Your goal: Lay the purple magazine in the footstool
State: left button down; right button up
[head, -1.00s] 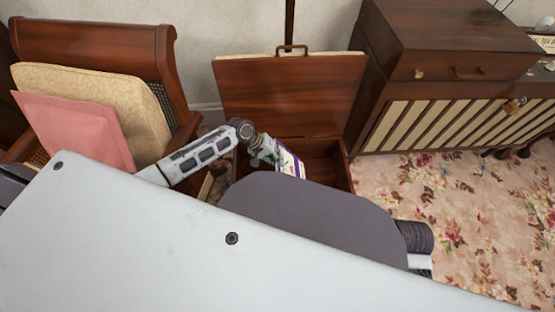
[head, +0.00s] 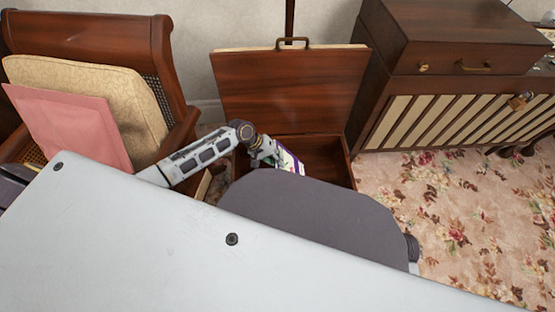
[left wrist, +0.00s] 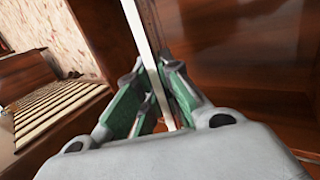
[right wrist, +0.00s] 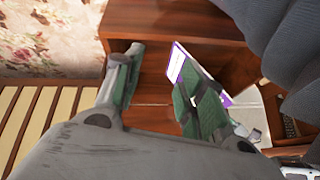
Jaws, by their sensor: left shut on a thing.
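The footstool is a dark wooden box with its lid (head: 285,90) raised; its open inside (head: 325,158) shows in the head view. My left gripper (head: 268,157) is shut on the purple magazine (head: 291,162) at the box's left part; the magazine is tilted. In the left wrist view the magazine (left wrist: 150,50) shows as a thin pale edge between the fingers (left wrist: 155,100). In the right wrist view my right gripper (right wrist: 160,90) has its fingers wide apart. The magazine (right wrist: 177,62), with a purple border, shows behind its right finger. My own body hides the box's front in the head view.
A wooden armchair (head: 95,35) with a beige cushion (head: 140,100) and a pink flat item (head: 70,125) stands at left. A dark cabinet with pale slats (head: 440,115) stands at right. Flowered carpet (head: 460,200) is clear in front of the cabinet.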

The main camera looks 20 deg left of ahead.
pick_arm(q)
jog(key=shift+f+b, duration=0.85)
jog(key=shift+f, duration=1.8)
pick_arm(e)
jog(key=shift+a+f+t, duration=0.15)
jog(key=shift+a+f, duration=0.05)
jog(key=shift+f, duration=0.75)
jog(key=shift+a+f+t, duration=0.15)
jog(key=shift+a+f, duration=0.05)
jog(key=shift+f, duration=0.7)
jog(key=shift+w+r, duration=0.1)
jog(key=shift+w, duration=0.05)
pick_arm(q)
jog(key=c, duration=1.5)
grip_release()
pick_arm(e)
jog(key=shift+w+r+y, duration=0.2)
jog(key=shift+r+y, duration=0.1)
pick_arm(q)
jog(key=shift+f, duration=0.1)
pick_arm(e)
jog(key=shift+f, duration=0.1)
